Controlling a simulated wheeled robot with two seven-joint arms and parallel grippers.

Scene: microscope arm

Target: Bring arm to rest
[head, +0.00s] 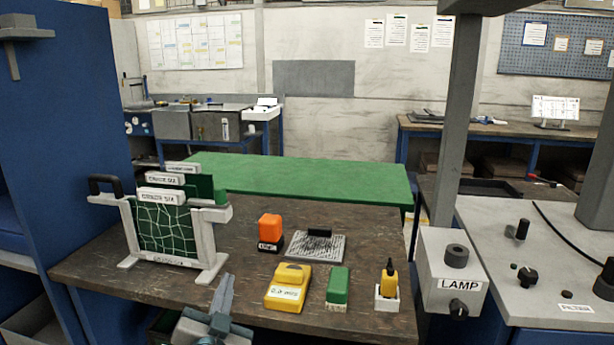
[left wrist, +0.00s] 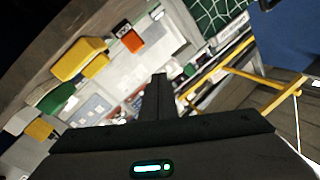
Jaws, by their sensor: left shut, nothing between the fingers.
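My left gripper (head: 226,284) comes in at the bottom of the head view, low in front of the table's near edge, left of centre. Its fingers are together and empty, pointing up and away. In the left wrist view the shut fingers (left wrist: 160,82) show as one dark bar at the middle, with nothing held. My right gripper is not in view. A grey upright post (head: 458,120) stands right of centre behind a light box marked LAMP (head: 452,272). Its top is cut off by the frame.
The dark table (head: 75,268) holds a rack with green netted panels (head: 165,228), an orange block (head: 270,229), a grey textured plate (head: 316,246), a yellow block (head: 288,287), a green block (head: 338,286) and a yellow bottle (head: 388,284). A blue cabinet (head: 60,130) stands left.

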